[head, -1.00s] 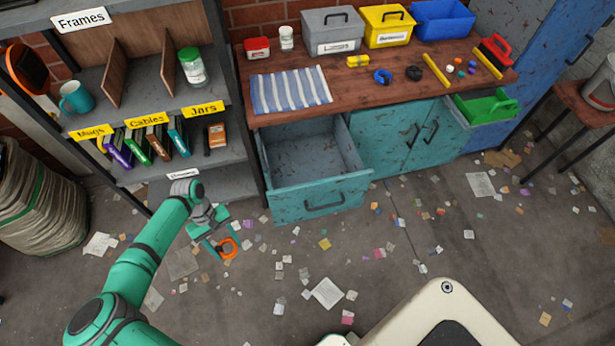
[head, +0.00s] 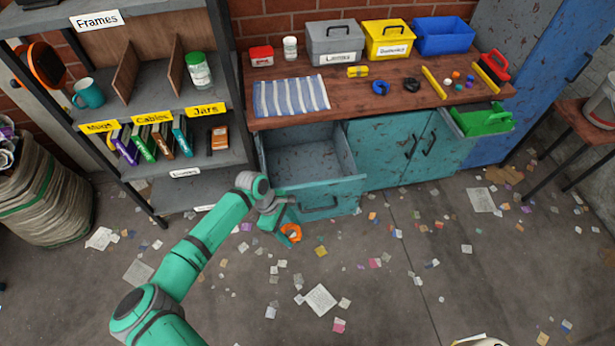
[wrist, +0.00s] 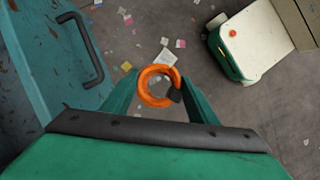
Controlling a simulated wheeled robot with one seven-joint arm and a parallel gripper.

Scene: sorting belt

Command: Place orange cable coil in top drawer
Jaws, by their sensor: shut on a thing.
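The orange cable coil (head: 291,233) is held between the fingers of my gripper (head: 284,232), above the floor and just in front of the open drawer. In the wrist view the coil (wrist: 158,86) is a ring with a dark piece on its right side, between the two green fingertips (wrist: 160,92). The top drawer (head: 318,196) is teal, pulled out, and its visible inside looks empty. Its front and dark handle also show at the left of the wrist view (wrist: 60,60). My gripper is lower than the drawer's rim or near it; I cannot tell exactly.
The workbench (head: 430,98) above the drawer holds a striped cloth (head: 290,96), a grey box (head: 334,42), a yellow box (head: 388,40) and a blue bin (head: 444,36). A green bin (head: 484,122) sits at right. The shelf (head: 195,185) stands left. Paper scraps litter the floor.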

